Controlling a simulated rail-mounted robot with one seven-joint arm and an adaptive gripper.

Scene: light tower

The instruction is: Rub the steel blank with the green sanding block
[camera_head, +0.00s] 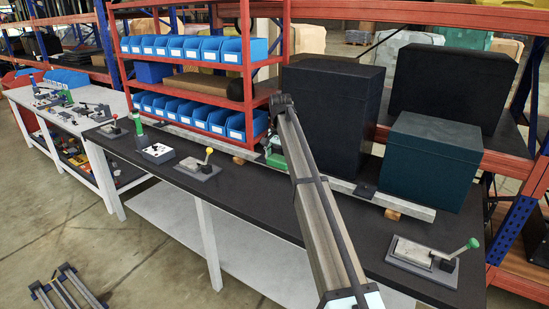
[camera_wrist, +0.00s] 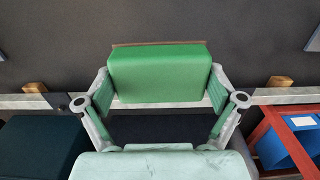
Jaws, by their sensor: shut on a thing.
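My gripper (camera_wrist: 160,88) is shut on the green sanding block (camera_wrist: 159,72), which sits between its two fingers in the wrist view. A thin brown layer shows along the block's far edge. In the head view my gripper (camera_head: 275,152) is partly hidden behind my arm, over the back part of the dark bench. A pale flat piece that looks like the steel blank (camera_head: 413,251) lies in a grey fixture at the bench's right end, beside a green-knobbed lever (camera_head: 472,244). My gripper is well to the left of it and apart from it. The blank is not in the wrist view.
A pale rail (camera_head: 340,186) on wooden blocks runs along the bench's back. Large dark boxes (camera_head: 434,155) stand behind it at right. A yellow-knobbed lever fixture (camera_head: 198,170) and a white control box (camera_head: 158,153) stand at left. The dark bench top (camera_head: 255,196) is clear mid-front.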

